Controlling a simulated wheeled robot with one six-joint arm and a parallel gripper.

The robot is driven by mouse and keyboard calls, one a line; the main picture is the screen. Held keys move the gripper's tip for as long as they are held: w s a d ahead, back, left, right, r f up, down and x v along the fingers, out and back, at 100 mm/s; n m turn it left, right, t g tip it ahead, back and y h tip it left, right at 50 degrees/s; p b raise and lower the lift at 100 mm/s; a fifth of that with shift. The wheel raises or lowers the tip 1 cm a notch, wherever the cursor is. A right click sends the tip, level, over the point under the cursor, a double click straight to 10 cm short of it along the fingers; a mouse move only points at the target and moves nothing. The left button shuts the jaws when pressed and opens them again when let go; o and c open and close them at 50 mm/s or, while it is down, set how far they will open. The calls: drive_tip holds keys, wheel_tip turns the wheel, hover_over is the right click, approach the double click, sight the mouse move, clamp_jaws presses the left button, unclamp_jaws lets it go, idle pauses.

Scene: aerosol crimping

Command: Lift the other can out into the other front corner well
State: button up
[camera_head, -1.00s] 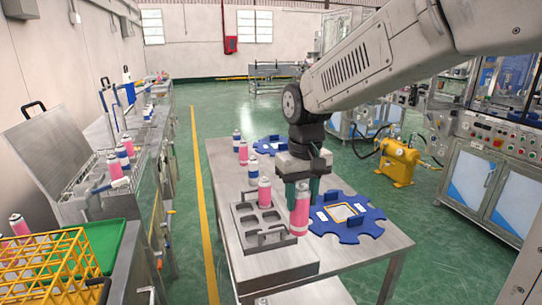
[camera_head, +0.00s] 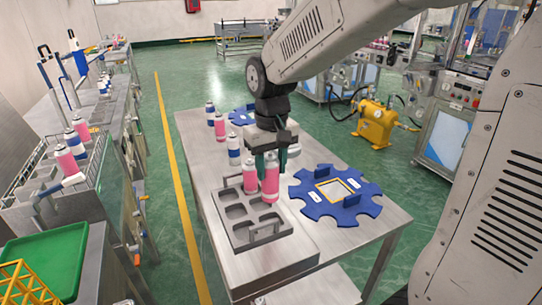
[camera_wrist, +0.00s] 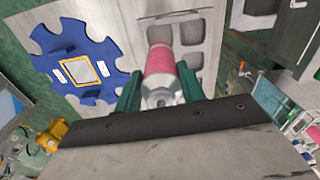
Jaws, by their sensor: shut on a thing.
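My gripper (camera_head: 268,160) points down and is shut on a pink can with a silver top (camera_head: 270,183). The held can is upright at the back right of the grey tray with wells (camera_head: 240,243). Whether its base is inside a well or above the tray is hard to tell. A second pink can (camera_head: 249,179) stands in the tray just left of it. The front wells look empty. In the wrist view the held can (camera_wrist: 161,65) is between both green fingers (camera_wrist: 160,88), with its top facing the camera.
A blue notched disc (camera_head: 335,207) with a yellow-framed square lies on the bench right of the tray. The bench's right front (camera_head: 370,228) is clear.

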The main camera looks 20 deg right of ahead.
sight(271, 199)
drive_tip(key=shift+f, duration=4.7)
drive_tip(key=shift+s+f, duration=0.1)
drive_tip(key=shift+f, duration=0.4)
drive_tip(key=o, duration=1.3)
wheel_tip(271, 199, up, 8)
drive_tip(key=shift+f, duration=0.1)
